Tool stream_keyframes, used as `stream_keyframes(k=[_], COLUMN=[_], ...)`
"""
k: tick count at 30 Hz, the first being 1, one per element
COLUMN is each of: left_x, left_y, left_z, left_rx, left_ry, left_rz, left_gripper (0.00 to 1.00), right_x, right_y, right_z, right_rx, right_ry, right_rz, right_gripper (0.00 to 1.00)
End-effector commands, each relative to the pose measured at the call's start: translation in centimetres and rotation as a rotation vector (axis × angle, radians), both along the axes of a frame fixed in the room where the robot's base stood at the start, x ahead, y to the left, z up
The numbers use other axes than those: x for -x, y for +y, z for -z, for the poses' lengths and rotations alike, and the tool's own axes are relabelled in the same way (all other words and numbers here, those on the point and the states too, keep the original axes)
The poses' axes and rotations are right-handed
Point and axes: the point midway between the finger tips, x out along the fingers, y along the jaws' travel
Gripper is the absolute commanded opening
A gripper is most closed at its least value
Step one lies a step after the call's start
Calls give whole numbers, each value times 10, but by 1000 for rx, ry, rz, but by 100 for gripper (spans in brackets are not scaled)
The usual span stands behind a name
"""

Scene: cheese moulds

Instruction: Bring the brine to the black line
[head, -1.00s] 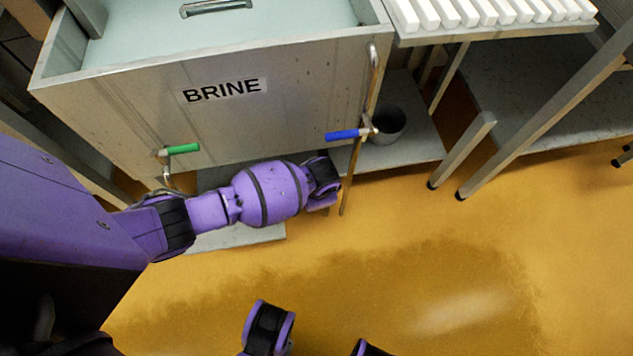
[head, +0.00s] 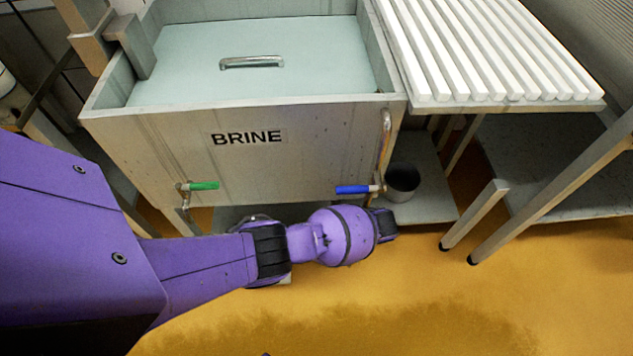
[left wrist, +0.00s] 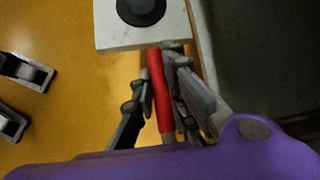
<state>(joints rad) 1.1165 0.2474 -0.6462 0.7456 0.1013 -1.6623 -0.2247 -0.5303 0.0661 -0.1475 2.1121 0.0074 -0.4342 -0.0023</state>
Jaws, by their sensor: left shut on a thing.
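The steel brine tank (head: 150,150) bears a BRINE label, and a pale blue-green surface (head: 190,75) shows inside it. A green-handled valve (head: 204,185) is at the front left, and a blue-handled valve (head: 352,189) at the front right. An upright pipe (head: 385,140) runs above the blue one. I cannot make out a black line. My left arm reaches below the tank's front; its fingers are hidden in the head view. In the left wrist view my left gripper (left wrist: 163,90) is shut on a red handle (left wrist: 160,85). My right gripper is not in view.
A dark pot (head: 403,180) stands on a grey slab beside the blue valve. A rack with white bars (head: 480,45) is at the right, with metal legs (head: 475,220) below. A pale block (left wrist: 118,35) lies beyond my left gripper.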

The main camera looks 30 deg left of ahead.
Motion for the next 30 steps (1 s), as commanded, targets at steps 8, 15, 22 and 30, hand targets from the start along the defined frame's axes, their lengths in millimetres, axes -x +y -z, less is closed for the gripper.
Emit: stream_keyframes(k=[8, 15, 22, 30], left_x=[2, 2, 2, 1], left_y=[-1, 0, 0, 0], left_z=[-4, -5, -5, -5], left_rx=[-51, -58, -58, -57], left_ry=[37, 42, 42, 40], left_rz=[-4, -5, -5, -2], left_gripper=[0, 0, 18, 32], right_x=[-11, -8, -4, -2], right_y=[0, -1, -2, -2], right_z=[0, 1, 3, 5], right_rx=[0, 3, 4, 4], right_ry=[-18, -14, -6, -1], right_rz=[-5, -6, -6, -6], right_gripper=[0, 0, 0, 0])
